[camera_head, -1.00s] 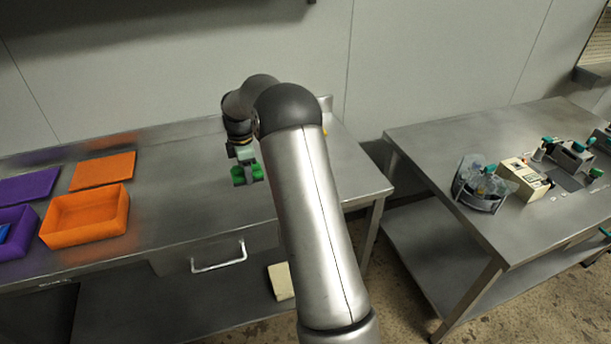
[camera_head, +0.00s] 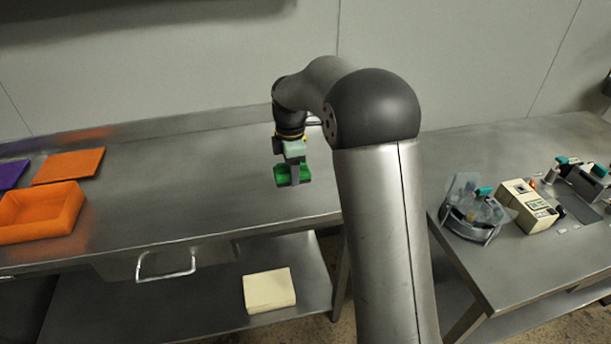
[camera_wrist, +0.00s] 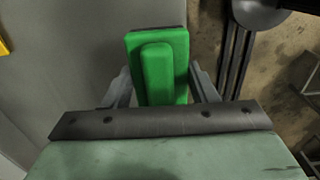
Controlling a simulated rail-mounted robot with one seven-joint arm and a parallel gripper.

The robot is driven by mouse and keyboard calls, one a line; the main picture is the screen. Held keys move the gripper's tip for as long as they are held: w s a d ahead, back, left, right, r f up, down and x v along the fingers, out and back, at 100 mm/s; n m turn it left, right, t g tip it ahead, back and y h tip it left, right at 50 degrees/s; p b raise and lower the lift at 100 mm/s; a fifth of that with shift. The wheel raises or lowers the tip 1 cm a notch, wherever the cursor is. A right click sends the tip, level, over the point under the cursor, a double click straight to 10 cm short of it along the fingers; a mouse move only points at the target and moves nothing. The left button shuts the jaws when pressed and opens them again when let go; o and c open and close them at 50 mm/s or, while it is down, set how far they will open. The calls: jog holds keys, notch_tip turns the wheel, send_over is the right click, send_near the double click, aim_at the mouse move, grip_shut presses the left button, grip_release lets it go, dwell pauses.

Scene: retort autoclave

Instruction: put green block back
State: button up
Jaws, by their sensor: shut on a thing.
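The green block (camera_head: 281,175) is between the fingers of my gripper (camera_head: 293,168), above the steel table near its right end in the head view. In the wrist view the green block (camera_wrist: 158,68) shows a raised rounded bar on its face, and my gripper (camera_wrist: 160,90) is shut on it from both sides. The block's far side is hidden.
An orange bin (camera_head: 40,212) and an orange lid (camera_head: 69,166) are at the left of the steel table (camera_head: 190,190), with a purple piece (camera_head: 12,174) beyond. A cream box (camera_head: 269,289) lies on the lower shelf. A second table (camera_head: 520,265) at right carries a clear-sided holder (camera_head: 473,215) and devices.

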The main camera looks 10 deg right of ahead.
jog(key=w+d+f, duration=0.1)
jog(key=w+f, duration=0.1)
jog(key=w+f+p, duration=0.1)
jog(key=w+f, duration=0.1)
jog(key=w+d+f+p, duration=0.1)
jog(key=w+f, duration=0.1)
jog(key=w, duration=0.1)
jog(key=shift+w+d, duration=0.1)
jog(key=shift+d, duration=0.2)
jog(key=shift+w+d+f+p, duration=0.15)
jog(key=shift+w+f, duration=0.1)
jog(key=shift+f, duration=0.15)
jog(key=shift+w+d+f+p, duration=0.15)
jog(key=shift+w+f, duration=0.1)
jog(key=shift+f, duration=1.6)
jog(key=shift+f, duration=0.1)
jog(key=shift+f, duration=0.2)
jog(key=o, duration=0.9)
jog(key=shift+r, duration=0.1)
jog(key=shift+o, duration=0.2)
